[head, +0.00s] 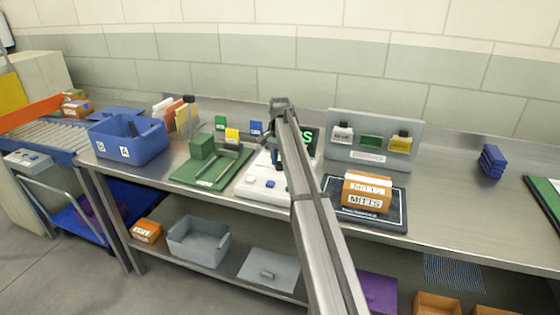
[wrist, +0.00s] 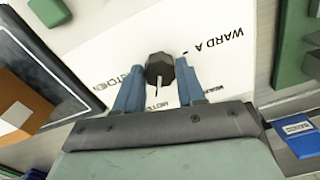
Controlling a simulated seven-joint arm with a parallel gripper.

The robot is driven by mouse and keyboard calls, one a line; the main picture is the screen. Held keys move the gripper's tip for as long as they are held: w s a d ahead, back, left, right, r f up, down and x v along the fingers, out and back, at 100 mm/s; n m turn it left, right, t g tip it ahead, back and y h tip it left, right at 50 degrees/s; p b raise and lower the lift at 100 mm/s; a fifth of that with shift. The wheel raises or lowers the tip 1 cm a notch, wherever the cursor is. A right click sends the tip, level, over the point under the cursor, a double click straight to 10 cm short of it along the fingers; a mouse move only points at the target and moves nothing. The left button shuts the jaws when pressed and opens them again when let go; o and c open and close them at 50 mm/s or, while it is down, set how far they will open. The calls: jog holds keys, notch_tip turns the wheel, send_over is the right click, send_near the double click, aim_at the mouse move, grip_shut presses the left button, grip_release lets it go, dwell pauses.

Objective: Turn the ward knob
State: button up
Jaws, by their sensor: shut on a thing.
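The ward knob (wrist: 160,66) is a dark, faceted knob on a white panel in the wrist view. A thin pointer line shows on it, pointing toward the gripper's palm. The panel carries the printed words WARD A and KITCHEN, and others partly hidden by the fingers. My gripper (wrist: 160,80) has its two blue fingers on either side of the knob, shut on it. In the head view the white console (head: 250,190) stands mid-bench, with a dark screen showing green characters behind it. My arm hides the knob there.
A green tray with a green block (head: 202,147) lies left of the console, and a blue bin (head: 127,142) beyond it. On the right, an orange-and-white MITTS pack (head: 366,192) sits on a dark scale-like pad. The right of the bench (head: 455,210) is mostly clear.

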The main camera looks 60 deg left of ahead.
aim_at(280, 163)
dwell(0.3)
jog(key=o, duration=1.1)
jog(key=shift+c, duration=0.2)
notch_tip(280, 163, up, 14)
jog(key=shift+f, duration=0.1)
dwell(0.4)
